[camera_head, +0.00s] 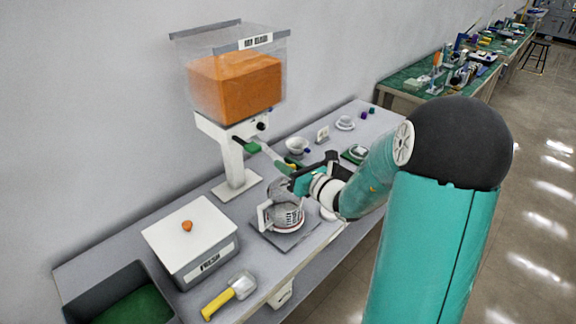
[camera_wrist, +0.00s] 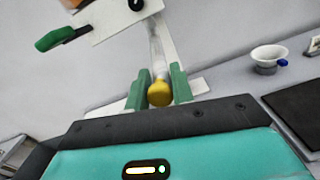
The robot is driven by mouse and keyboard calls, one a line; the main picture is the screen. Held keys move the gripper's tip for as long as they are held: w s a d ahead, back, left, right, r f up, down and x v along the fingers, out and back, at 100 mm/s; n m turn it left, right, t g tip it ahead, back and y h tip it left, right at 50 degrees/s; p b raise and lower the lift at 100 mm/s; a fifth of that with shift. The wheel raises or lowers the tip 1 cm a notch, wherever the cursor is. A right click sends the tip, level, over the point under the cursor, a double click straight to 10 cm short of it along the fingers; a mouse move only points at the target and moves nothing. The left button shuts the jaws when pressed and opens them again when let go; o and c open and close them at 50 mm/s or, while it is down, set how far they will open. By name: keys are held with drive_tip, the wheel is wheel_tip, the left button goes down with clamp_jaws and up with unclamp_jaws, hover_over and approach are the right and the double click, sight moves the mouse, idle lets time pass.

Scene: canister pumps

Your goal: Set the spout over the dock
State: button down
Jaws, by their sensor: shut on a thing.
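A clear canister (camera_head: 283,48) with an orange block inside stands on a white pump stand (camera_head: 233,158) against the wall. My gripper (camera_head: 268,150) reaches up to the front of the pump. A grey plate (camera_head: 262,233) with a round caged cup (camera_head: 288,218) lies below my wrist, apart from the spout. I cannot tell which part is the dock.
A dark green pump knob (camera_wrist: 54,39) is left of the fingers. A white labelled box (camera_head: 183,232), a dark bin (camera_head: 85,308) and a yellow-handled tool (camera_head: 221,301) are at the near left. A white bowl (camera_head: 297,146) and small cups stand toward the far end.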

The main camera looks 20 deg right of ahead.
drive_tip(key=shift+a, duration=0.2)
drive_tip(key=c, duration=1.2)
unclamp_jaws()
drive_tip(key=shift+s+d, duration=0.1)
drive_tip(key=shift+s+d, duration=0.2)
drive_tip(key=shift+s, duration=0.05)
drive_tip(key=v, duration=1.3)
